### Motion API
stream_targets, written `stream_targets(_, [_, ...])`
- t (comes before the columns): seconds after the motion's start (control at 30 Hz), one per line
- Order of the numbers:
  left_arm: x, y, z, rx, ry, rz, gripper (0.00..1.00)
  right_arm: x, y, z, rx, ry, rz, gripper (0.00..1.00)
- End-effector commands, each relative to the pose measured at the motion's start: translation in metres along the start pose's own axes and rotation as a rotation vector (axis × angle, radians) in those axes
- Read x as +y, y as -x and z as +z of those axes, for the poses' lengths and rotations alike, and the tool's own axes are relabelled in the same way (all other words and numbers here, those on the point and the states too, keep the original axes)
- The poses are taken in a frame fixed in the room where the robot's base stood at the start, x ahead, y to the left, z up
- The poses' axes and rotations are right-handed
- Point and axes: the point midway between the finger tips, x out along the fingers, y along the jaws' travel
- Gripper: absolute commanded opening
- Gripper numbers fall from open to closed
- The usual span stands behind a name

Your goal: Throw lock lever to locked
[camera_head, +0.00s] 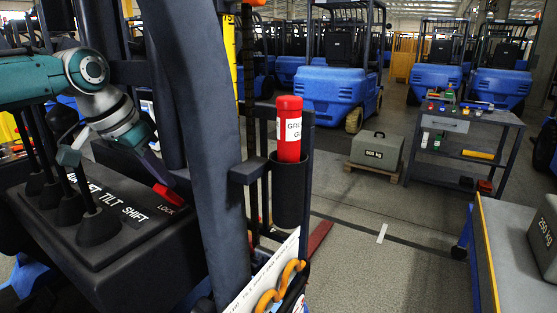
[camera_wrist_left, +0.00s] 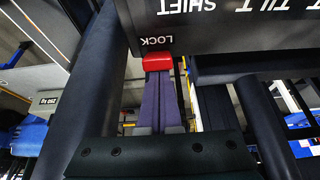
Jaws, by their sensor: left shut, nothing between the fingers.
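The red lock lever (camera_head: 168,195) sticks out at the right edge of the dark control panel (camera_head: 70,250), beside the printed word LOCK. My left gripper (camera_head: 157,178) reaches down over the panel from the upper left, with its fingertips right at the lever. In the left wrist view the purple fingers (camera_wrist_left: 160,78) are closed together, with nothing between them. Their tips meet the red lever (camera_wrist_left: 157,62) or lie just short of it; I cannot tell whether they touch. The lever's base is partly hidden. My right gripper does not show.
Several black-knobbed levers (camera_head: 98,222) stand on the panel left of the lock lever. A thick dark post (camera_head: 200,150) rises close to its right. Beyond are a red cylinder (camera_head: 289,135) in a holder, a grey weight (camera_head: 377,150) and a tool cart (camera_head: 455,125).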

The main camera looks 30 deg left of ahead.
Motion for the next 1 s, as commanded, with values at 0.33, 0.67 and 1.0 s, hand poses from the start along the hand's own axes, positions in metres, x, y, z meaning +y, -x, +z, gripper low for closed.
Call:
stream_targets(0.33, [0.000,0.004,0.000,0.001,0.000,0.000,0.00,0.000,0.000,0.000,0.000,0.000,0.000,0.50])
stream_targets(0.67, [-0.001,0.054,0.000,0.002,-0.004,-0.003,0.00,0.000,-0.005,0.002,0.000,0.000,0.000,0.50])
stream_targets(1.0, [0.000,0.097,0.001,-0.001,0.000,-0.001,0.00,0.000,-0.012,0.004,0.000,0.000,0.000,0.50])
